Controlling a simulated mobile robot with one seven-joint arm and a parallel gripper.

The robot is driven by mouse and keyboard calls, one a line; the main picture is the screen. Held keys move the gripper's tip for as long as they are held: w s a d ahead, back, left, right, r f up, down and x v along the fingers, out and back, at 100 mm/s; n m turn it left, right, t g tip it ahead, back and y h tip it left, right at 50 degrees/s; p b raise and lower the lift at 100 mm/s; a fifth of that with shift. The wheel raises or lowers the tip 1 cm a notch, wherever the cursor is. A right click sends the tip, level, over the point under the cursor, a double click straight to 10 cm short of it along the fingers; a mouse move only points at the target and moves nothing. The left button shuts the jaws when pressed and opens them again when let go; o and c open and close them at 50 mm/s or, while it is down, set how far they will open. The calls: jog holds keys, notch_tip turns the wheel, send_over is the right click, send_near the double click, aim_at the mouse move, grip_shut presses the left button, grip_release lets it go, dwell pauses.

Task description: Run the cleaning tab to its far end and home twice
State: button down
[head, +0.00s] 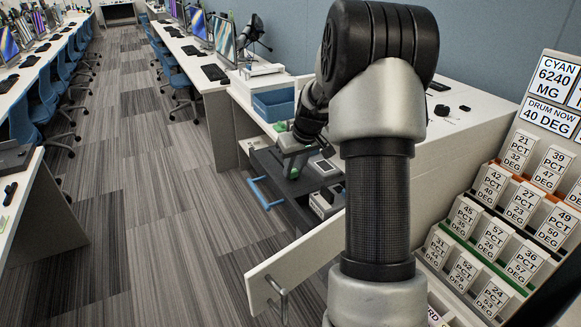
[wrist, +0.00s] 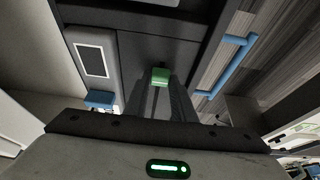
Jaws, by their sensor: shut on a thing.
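The cleaning tab is a small green block (wrist: 160,76) at the tips of my gripper (wrist: 161,88) in the wrist view. My gripper (head: 292,160) is shut on it, its two dark fingers coming up to the tab from below in that view. The tab sits against a dark grey surface of the pulled-out unit (head: 268,160). In the head view a bit of green (head: 293,173) shows at the gripper's end. My arm hides part of the unit, and the ends of the tab's path cannot be made out.
A blue bar handle (head: 263,193) is on the unit's front and also shows in the wrist view (wrist: 229,62). A white drawer front (head: 312,257) with a metal handle stands out nearer me. A rack of labelled cards (head: 500,200) is at right. The carpeted aisle at left is free.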

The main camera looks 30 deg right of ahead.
jog(key=shift+s, duration=0.2)
jog(key=c, duration=1.5)
grip_release()
jog(key=shift+w, duration=0.1)
jog(key=shift+r, duration=0.15)
jog(key=p+v, duration=0.1)
jog(key=v, duration=1.6)
jog(key=shift+r+p, duration=0.15)
jog(key=shift+p, duration=0.15)
